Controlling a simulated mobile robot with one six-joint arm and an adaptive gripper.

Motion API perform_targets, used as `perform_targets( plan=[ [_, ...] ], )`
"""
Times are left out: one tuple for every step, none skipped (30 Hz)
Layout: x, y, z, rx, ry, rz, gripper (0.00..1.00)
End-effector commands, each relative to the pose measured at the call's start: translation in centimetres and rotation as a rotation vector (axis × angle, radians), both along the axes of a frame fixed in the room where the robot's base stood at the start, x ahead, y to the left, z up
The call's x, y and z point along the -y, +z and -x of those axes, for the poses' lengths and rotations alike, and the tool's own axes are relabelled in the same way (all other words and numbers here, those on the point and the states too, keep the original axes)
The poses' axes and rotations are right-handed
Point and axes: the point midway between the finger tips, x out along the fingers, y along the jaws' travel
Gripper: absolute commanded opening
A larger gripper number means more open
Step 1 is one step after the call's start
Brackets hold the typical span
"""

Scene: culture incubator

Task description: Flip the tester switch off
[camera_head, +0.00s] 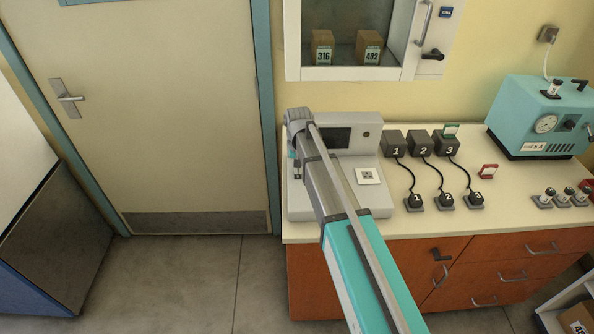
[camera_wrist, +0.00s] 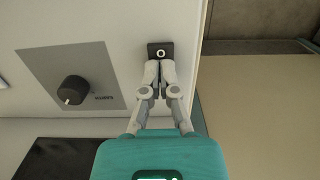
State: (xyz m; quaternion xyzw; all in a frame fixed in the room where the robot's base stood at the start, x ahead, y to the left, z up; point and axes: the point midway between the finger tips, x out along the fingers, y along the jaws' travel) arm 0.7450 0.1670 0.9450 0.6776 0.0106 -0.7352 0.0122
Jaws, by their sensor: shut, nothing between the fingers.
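The tester (camera_head: 370,145) is a pale grey console with a dark screen on the left end of the bench; my arm covers part of it. In the wrist view, a small black switch (camera_wrist: 160,46) with a white ring mark sits on its pale surface near the edge. My gripper (camera_wrist: 160,66) is shut and empty, with its fingertips right at the switch's lower edge in the picture. I cannot tell whether they touch it. A black knob (camera_wrist: 74,90) on a grey panel lies left of the gripper. In the head view the switch is not visible.
Numbered grey blocks (camera_head: 420,144) with cables stand right of the tester on the bench (camera_head: 500,210). A teal device (camera_head: 540,115) with a gauge stands at the far right. A glass-fronted wall cabinet (camera_head: 405,72) hangs above. Clear floor lies left, before a door (camera_head: 150,130).

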Motion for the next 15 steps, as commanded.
perform_targets(
  plan=[
    [-0.05,0.10,-0.26,0.000,0.000,0.000,0.00],
    [-0.06,0.12,-0.35,0.000,0.001,0.000,0.00],
    [-0.07,0.15,-0.45,0.000,0.001,0.000,0.00],
    [-0.09,0.18,-0.52,0.000,0.001,0.000,0.00],
    [-0.09,0.19,-0.58,-0.001,0.001,0.000,0.00],
    [-0.10,0.20,-0.64,-0.001,0.001,0.000,0.00],
    [-0.11,0.21,-0.66,-0.001,0.001,0.000,0.00],
    [-0.11,0.22,-0.68,-0.001,0.001,0.000,0.00],
    [-0.12,0.21,-0.69,-0.001,0.001,0.000,0.00],
    [-0.12,0.22,-0.68,-0.001,0.002,0.000,0.00],
    [-0.13,0.21,-0.68,-0.001,0.002,0.000,0.00],
    [-0.14,0.21,-0.66,-0.001,0.002,0.000,0.00],
    [-0.14,0.21,-0.65,-0.001,0.002,0.000,0.00],
    [-0.15,0.21,-0.65,-0.001,0.002,0.000,0.00],
    [-0.16,0.21,-0.65,-0.001,0.002,0.000,0.00]
  ],
)
